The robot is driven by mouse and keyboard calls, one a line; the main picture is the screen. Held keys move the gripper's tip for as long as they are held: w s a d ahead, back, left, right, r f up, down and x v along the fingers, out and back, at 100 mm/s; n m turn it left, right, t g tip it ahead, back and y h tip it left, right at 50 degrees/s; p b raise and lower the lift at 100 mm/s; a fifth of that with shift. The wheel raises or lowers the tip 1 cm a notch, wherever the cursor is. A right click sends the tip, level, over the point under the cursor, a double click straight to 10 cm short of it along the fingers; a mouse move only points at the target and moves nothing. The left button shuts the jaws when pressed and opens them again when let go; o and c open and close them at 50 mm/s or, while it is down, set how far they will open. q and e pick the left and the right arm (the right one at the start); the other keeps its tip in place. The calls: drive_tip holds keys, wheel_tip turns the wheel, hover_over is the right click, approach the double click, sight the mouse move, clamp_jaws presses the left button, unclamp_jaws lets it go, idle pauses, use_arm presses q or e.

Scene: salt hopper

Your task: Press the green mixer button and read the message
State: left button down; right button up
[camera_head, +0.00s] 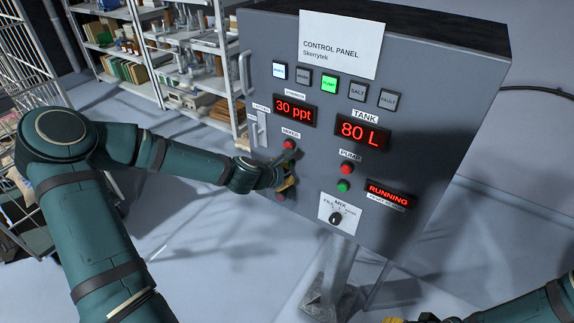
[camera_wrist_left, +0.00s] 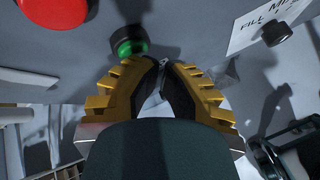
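The grey control panel (camera_head: 440,120) fills the middle of the head view. Below the MIXER label (camera_head: 291,134) is a red button (camera_head: 289,144), also large at the wrist view's top left (camera_wrist_left: 55,8). The green mixer button (camera_wrist_left: 129,41) shows at the wrist view's top; in the head view my gripper hides it. My left gripper (camera_head: 290,183) is at the panel below the red button. Its yellow-backed fingers (camera_wrist_left: 161,63) are closed together just below and right of the green button; contact is unclear. My right gripper (camera_head: 425,319) is cut off at the bottom edge.
The displays read 30 ppt (camera_head: 295,109), 80 L (camera_head: 362,132) and RUNNING (camera_head: 388,193). The pump's red (camera_head: 347,168) and green (camera_head: 343,185) buttons and MIX knob (camera_head: 336,218) are right of my gripper. The green PUMP lamp (camera_head: 329,84) is lit. Shelves (camera_head: 185,55) stand behind.

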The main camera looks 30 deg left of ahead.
use_arm(q)
drive_tip(key=shift+w, duration=0.15)
idle(0.5)
drive_tip(key=shift+s, duration=0.9)
drive_tip(key=shift+s, duration=0.1)
drive_tip(key=s, duration=0.4)
drive_tip(key=shift+s+a+p, duration=0.25)
drive_tip(key=shift+s+p, duration=0.1)
drive_tip(key=shift+s, duration=0.05)
